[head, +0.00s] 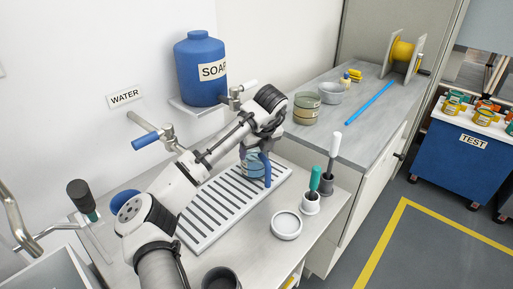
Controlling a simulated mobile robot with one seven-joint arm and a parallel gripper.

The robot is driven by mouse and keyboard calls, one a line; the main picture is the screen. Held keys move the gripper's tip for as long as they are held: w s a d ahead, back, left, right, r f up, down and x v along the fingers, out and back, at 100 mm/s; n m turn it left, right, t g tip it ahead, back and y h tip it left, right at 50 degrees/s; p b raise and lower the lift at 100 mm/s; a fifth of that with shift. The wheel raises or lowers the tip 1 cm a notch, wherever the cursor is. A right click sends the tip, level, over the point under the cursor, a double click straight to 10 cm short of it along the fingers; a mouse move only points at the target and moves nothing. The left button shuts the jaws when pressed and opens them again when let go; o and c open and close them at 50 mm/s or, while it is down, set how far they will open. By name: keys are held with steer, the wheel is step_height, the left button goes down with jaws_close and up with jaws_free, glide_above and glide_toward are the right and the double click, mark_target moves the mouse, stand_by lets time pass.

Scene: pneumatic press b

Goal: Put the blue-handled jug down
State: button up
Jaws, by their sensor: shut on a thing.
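The blue-handled jug (252,168) is at the far right end of a white slatted drain tray (197,243). The jug looks see-through and upright, with its blue handle (267,170) on the right. My gripper (257,150) comes down from above and is shut on the jug at its upper part. The fingertips are small and partly hidden by my wrist. I cannot tell whether the jug's base touches the slats or is slightly above them.
A blue soap tank (196,75) with a tap stands on a wall shelf behind. A blue-handled water tap (150,137) is to its left. Two brushes in holders (311,200) and a white dish (286,224) stand right of the tray. The tray's near slats look clear beside my arm.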

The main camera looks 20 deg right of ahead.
steer(key=shift+f, duration=0.15)
steer(key=o, duration=1)
steer(key=b+v, duration=0.1)
steer(key=v, duration=1)
steer(key=shift+s+r, duration=0.3)
steer(key=shift+r, duration=0.3)
